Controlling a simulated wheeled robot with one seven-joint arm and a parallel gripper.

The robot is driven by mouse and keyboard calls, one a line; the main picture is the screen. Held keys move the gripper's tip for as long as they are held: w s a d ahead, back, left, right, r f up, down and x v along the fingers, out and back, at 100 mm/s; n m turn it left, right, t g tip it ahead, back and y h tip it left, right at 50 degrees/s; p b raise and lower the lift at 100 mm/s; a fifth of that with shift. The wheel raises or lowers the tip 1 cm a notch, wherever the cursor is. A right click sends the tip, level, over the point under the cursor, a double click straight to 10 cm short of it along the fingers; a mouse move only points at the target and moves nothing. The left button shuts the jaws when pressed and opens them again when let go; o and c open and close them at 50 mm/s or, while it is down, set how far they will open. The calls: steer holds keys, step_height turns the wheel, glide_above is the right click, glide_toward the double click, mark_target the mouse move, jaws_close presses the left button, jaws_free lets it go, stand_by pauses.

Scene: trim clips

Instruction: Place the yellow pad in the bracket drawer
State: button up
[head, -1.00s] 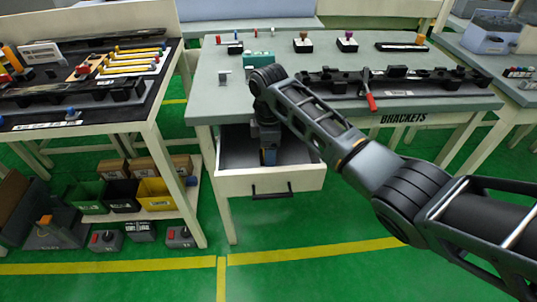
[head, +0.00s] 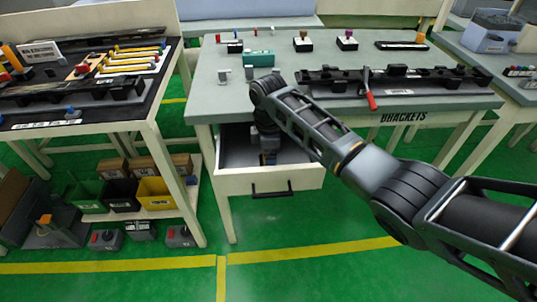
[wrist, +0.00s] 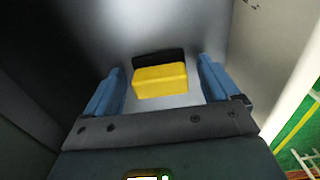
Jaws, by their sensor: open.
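The yellow pad (wrist: 160,80) lies on the floor of the open bracket drawer (head: 230,184), seen in the wrist view. A black part (wrist: 158,56) sits right against its far side. My gripper (wrist: 160,88) is open, with a blue finger on each side of the pad and a gap showing on both sides. In the head view my gripper (head: 268,158) reaches down inside the drawer, and the pad is hard to make out there. The drawer is pulled out below the table labelled BRACKETS.
The grey table top (head: 225,105) overhangs the drawer's back. A black fixture rail (head: 430,83) with a red-handled clamp (head: 371,101) lies on it, near my arm. A teal block (head: 258,58) stands farther back. Drawer walls are close around my gripper.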

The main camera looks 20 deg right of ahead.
step_height(320, 180, up, 12)
steer(key=shift+r, duration=0.2)
stand_by(0.4)
stand_by(1.1)
